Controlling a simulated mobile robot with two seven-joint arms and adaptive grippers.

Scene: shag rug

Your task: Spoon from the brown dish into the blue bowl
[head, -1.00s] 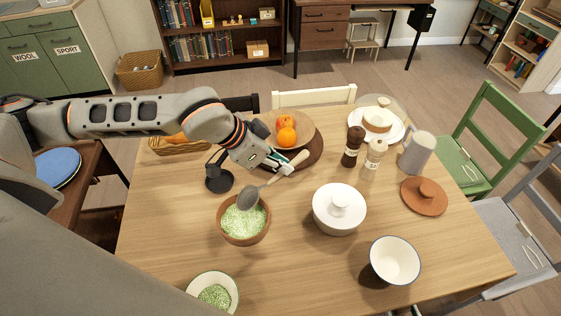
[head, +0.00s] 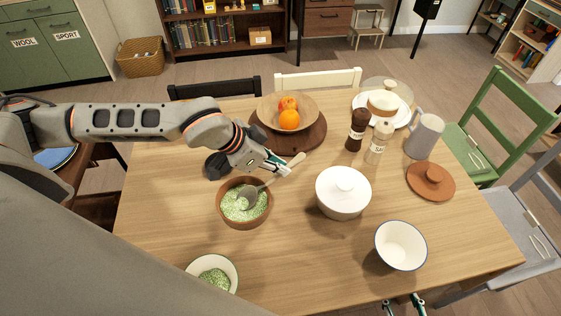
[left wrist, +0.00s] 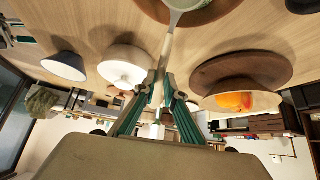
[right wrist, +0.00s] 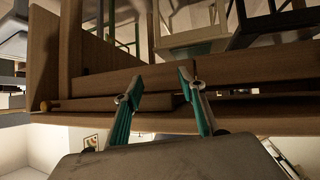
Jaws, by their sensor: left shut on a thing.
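The brown dish (head: 228,216) stands on the table at left of centre, filled with green and white grains (head: 234,205). My left gripper (head: 283,170) is shut on the handle of a grey spoon (head: 250,196). The spoon slants down, its head in the dish at the grains; how deep it sits is hard to tell. The handle also shows between the fingers in the left wrist view (left wrist: 167,50). The white bowl with a blue rim (head: 400,246) stands front right and looks empty. My right gripper (right wrist: 154,88) is open and empty by the table's front edge.
A white lidded pot (head: 342,193) stands between dish and blue-rimmed bowl. A green-rimmed bowl (head: 213,268) of green bits is at front left. A fruit bowl (head: 268,112), pepper mill (head: 357,130), salt mill (head: 379,142) and jug (head: 424,136) stand behind. The table's front middle is clear.

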